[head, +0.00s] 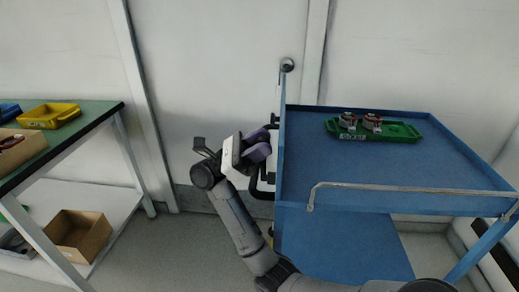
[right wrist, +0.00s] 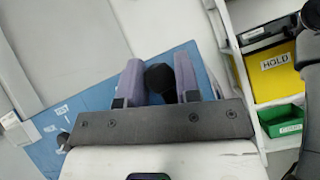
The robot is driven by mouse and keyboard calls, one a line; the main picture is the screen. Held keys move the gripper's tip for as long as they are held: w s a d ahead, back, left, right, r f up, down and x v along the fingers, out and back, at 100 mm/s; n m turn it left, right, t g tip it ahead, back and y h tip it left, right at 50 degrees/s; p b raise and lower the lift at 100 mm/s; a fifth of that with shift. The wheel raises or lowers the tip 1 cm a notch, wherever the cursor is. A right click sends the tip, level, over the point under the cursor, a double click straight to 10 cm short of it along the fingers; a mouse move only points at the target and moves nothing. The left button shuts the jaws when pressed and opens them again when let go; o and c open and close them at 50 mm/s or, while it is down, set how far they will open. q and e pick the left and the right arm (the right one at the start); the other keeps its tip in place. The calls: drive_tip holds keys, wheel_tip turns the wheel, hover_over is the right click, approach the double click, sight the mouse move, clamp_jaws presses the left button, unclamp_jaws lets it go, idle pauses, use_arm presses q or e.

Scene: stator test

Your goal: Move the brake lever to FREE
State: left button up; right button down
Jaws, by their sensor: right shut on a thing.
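My right gripper (head: 262,146), with purple fingers, is at the left side of the blue cart (head: 390,160). It also shows in the right wrist view (right wrist: 160,85), where its fingers are shut on a black rounded knob (right wrist: 160,77), which looks like the brake lever's end. The lever's shaft is not clear in either view, and no FREE marking is readable. In the head view the gripper hides the knob. My left gripper is not in view.
A green tray (head: 345,135) with two metal-and-red parts sits on the cart. A green-topped bench (head: 85,117) with a yellow bin (head: 48,116) stands left. In the wrist view, shelves hold a yellow HOLD bin (right wrist: 275,80) and a green bin (right wrist: 283,121). Floor between bench and cart is clear.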

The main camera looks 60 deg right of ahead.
drive_tip(key=shift+s+a+f+m+y+b, duration=0.1)
drive_tip(key=shift+a+m+y+b, duration=0.15)
drive_tip(key=shift+m, duration=0.25)
drive_tip(key=shift+a+f+m+y+b, duration=0.1)
drive_tip(key=shift+m+y, duration=0.25)
drive_tip(key=shift+m, duration=0.15)
drive_tip(key=shift+r+y, duration=0.1)
drive_tip(key=shift+y, duration=0.2)
drive_tip(key=c, duration=0.8)
unclamp_jaws()
drive_tip(key=shift+c, duration=0.2)
drive_tip(key=p+v, duration=0.2)
drive_tip(key=v, duration=1.1)
drive_tip(key=shift+w+f+p, duration=0.25)
drive_tip(key=shift+f+p, duration=0.05)
drive_tip(key=shift+p, duration=0.05)
drive_tip(key=shift+a, duration=0.1)
